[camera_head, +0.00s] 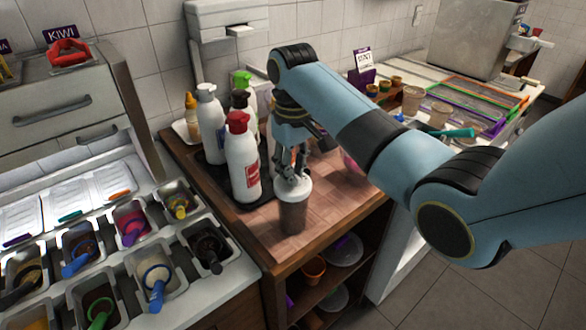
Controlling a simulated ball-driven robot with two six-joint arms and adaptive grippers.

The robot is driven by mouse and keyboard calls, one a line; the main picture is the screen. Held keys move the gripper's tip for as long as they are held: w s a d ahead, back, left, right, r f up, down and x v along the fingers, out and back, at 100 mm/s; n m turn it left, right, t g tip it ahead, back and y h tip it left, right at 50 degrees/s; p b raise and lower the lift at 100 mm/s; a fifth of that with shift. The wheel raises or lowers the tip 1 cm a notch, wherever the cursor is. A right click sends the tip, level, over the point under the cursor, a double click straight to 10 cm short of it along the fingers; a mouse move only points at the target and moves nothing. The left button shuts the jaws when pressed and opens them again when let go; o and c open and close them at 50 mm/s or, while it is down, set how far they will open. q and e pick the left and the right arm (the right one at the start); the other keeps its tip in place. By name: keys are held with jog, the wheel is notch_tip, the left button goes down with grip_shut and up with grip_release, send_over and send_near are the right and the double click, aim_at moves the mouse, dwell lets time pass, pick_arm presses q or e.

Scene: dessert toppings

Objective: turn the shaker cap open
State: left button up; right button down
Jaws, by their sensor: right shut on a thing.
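The shaker (293,215) stands upright on the wooden counter, near its front edge. It has a brownish-grey body and a whitish cap (293,184) on top. My right gripper (292,176) points down from above and is shut on the shaker's cap. The fingers hide part of the cap, so I cannot tell whether it is turned open or closed. My left gripper is not in view.
White bottles with a red cap (243,160) and a grey cap (210,120) stand just left and behind on a dark tray. Topping tubs with scoops (155,280) fill the left counter. The wooden counter (262,237) is bare around the shaker's front.

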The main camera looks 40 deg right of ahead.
dwell(0.4)
jog(key=c, duration=1.4)
grip_release()
jog(key=shift+o, duration=0.2)
notch_tip(320, 180, up, 8)
jog(key=shift+f, duration=0.25)
jog(key=shift+f, duration=0.1)
